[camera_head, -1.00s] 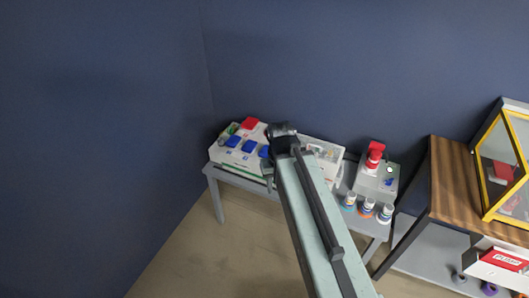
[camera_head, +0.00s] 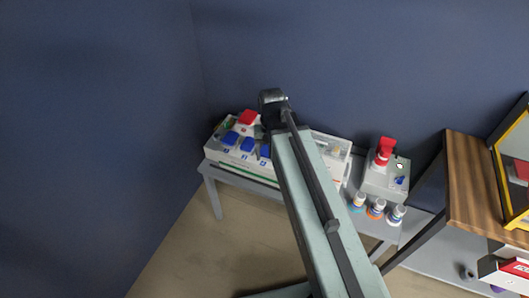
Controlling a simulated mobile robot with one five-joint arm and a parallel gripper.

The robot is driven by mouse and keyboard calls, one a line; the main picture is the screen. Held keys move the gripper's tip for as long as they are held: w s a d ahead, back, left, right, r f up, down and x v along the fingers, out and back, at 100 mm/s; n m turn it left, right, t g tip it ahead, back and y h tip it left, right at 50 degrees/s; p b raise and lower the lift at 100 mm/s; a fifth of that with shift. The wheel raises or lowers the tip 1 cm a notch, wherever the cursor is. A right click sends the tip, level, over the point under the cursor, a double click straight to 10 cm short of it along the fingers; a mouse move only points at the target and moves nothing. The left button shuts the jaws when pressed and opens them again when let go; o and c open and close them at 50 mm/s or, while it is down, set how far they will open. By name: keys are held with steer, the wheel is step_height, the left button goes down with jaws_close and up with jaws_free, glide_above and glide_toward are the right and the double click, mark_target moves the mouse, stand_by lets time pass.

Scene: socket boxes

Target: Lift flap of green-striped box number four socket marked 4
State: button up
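The white socket box with a green stripe (camera_head: 236,168) stands on the grey table at the left. Several blue flaps (camera_head: 230,139) and a red flap (camera_head: 248,117) show on its top. The numbers are too small to read, so I cannot tell which socket is marked 4. My arm crosses in front of the box's right part and hides some of it. My gripper (camera_head: 264,151) appears over or in front of the blue flap at the right (camera_head: 265,152). Its fingers are small and dark, and I cannot tell whether they are open or touching anything.
Another white box part (camera_head: 336,158) shows right of my arm. A grey box with a red button (camera_head: 385,150) and several small bottles (camera_head: 377,208) stand farther right on the table (camera_head: 238,180). A wooden-topped shelf (camera_head: 473,185) stands at the right. Dark walls close the back and left.

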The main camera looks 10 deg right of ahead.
mark_target(264, 155)
steer(key=w+f+m, duration=0.1)
steer(key=w, duration=0.2)
steer(key=w+f+m+b, duration=0.1)
steer(key=w+m, duration=0.1)
steer(key=w, duration=0.2)
steer(key=w+f+m+b, duration=0.1)
steer(key=w, duration=0.2)
steer(key=shift+w+d+f+m, duration=0.1)
steer(key=shift+w+f+m, duration=0.15)
steer(key=shift+f+m, duration=0.05)
steer(key=shift+w+m, duration=0.25)
steer(key=shift+m, duration=0.05)
step_height(264, 155, down, 8)
steer(key=b, duration=0.8)
steer(key=shift+s, duration=0.1)
steer(key=shift+r, duration=0.15)
jaws_close()
